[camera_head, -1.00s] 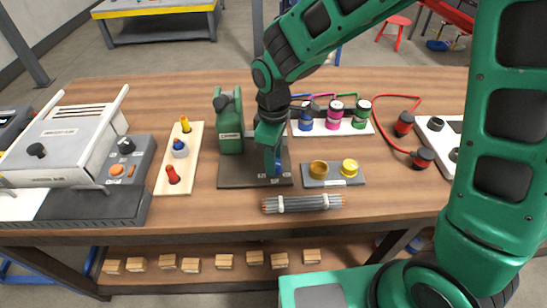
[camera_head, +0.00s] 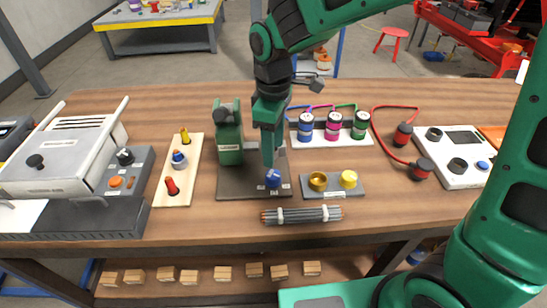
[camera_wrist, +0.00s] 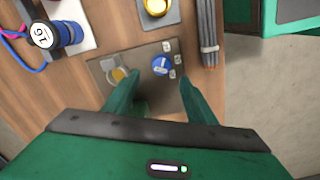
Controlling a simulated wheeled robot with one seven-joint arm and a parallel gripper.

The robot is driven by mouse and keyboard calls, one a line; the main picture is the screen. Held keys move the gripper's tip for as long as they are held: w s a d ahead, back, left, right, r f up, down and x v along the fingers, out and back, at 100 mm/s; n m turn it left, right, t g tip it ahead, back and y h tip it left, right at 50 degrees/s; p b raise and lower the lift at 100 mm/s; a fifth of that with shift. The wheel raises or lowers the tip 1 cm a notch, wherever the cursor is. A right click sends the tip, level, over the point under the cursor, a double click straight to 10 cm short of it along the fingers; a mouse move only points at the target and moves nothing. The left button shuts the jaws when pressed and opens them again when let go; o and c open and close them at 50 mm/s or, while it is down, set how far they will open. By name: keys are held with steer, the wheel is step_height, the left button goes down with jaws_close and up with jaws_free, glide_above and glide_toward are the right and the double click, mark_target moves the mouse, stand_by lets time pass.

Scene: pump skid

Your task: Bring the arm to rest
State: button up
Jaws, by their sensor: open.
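My green arm reaches over the wooden workbench from the right. My gripper (camera_head: 268,150) points down above the dark plate of the green pump-like unit (camera_head: 229,135). In the wrist view my gripper (camera_wrist: 160,88) has its two green fingers spread apart with nothing between them. A blue knob (camera_head: 273,178) on the dark plate lies just below the fingers in the head view. The same blue knob (camera_wrist: 160,66) shows beyond the fingertips in the wrist view, apart from them.
Left are a wooden board (camera_head: 180,170) with coloured pegs and a grey machine (camera_head: 75,160). Right are a grey block (camera_head: 333,186) with two brass-yellow caps, three coloured canisters (camera_head: 333,126), red cabling and a white panel (camera_head: 455,158). A rod bundle (camera_head: 302,215) lies in front.

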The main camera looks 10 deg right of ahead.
step_height(320, 180, up, 2)
stand_by(0.5)
steer(key=s+d+r+m, duration=0.15)
steer(key=d+m, duration=0.25)
steer(key=d, duration=0.7)
steer(key=s+d+r+m, duration=0.1)
steer(key=s+d+m, duration=0.3)
steer(key=d, duration=0.7)
steer(key=s+d+f+m, duration=0.1)
steer(key=s+d+m, duration=1)
steer(key=s+d, duration=0.2)
steer(key=s, duration=0.2)
steer(key=shift+s+d+f+m, duration=0.15)
steer(key=shift+s+f+m, duration=0.05)
steer(key=shift+s+m, duration=0.15)
